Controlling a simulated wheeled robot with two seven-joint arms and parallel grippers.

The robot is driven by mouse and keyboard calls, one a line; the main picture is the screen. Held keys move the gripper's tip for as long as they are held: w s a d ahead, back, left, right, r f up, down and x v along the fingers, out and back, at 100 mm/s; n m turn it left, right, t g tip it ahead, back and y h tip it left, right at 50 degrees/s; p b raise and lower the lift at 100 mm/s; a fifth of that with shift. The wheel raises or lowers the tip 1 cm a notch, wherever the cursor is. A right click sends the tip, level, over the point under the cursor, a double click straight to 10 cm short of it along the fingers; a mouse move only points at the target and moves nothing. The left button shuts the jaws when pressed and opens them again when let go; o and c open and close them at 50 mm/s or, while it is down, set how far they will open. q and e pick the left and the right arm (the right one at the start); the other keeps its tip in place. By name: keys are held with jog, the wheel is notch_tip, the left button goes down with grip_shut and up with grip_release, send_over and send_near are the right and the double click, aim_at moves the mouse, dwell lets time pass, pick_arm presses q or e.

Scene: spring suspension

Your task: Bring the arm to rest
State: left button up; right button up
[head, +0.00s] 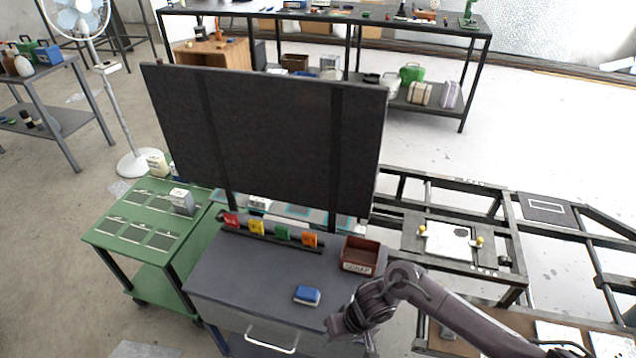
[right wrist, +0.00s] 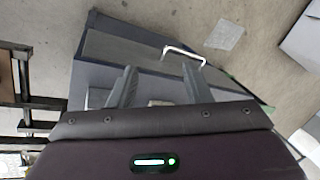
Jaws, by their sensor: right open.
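My right arm (head: 440,300) comes in from the lower right and bends at an elbow. My right gripper (head: 347,326) hangs by the front right corner of the dark grey cabinet (head: 235,280). In the right wrist view the right gripper (right wrist: 156,80) shows two dark fingers set apart with nothing between them. Beyond them are the cabinet front and its pale handle (right wrist: 184,52). My left gripper is not in view.
On the cabinet are a blue block (head: 307,295), a red-brown bin (head: 360,255) and coloured tags (head: 282,233) below a large black board (head: 265,135). A green cart (head: 140,225) stands left. A black metal frame (head: 510,210) lies right.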

jog(key=s+d+f+m+t+y+b, duration=0.1)
jog(key=s+d+f+b, duration=0.15)
jog(key=f, duration=0.95)
jog(key=s+d+f+t+b, duration=0.2)
jog(key=f+b, duration=0.2)
jog(key=f, duration=0.9)
jog(key=s+d+f+h+b, duration=0.1)
jog(key=s+d+f, duration=0.3)
jog(key=s, duration=0.5)
jog(key=s+d+f+g+h+b, duration=0.1)
jog(key=s+d+f+h, duration=0.1)
jog(key=s+d+f, duration=0.3)
jog(key=s+d+f+h+b, duration=0.1)
jog(key=s+d+f, duration=0.3)
jog(key=s, duration=0.9)
notch_tip(320, 180, down, 3)
jog(key=shift+d+n+g+h+b, duration=0.3)
jog(key=shift+d+n+g+h, duration=0.1)
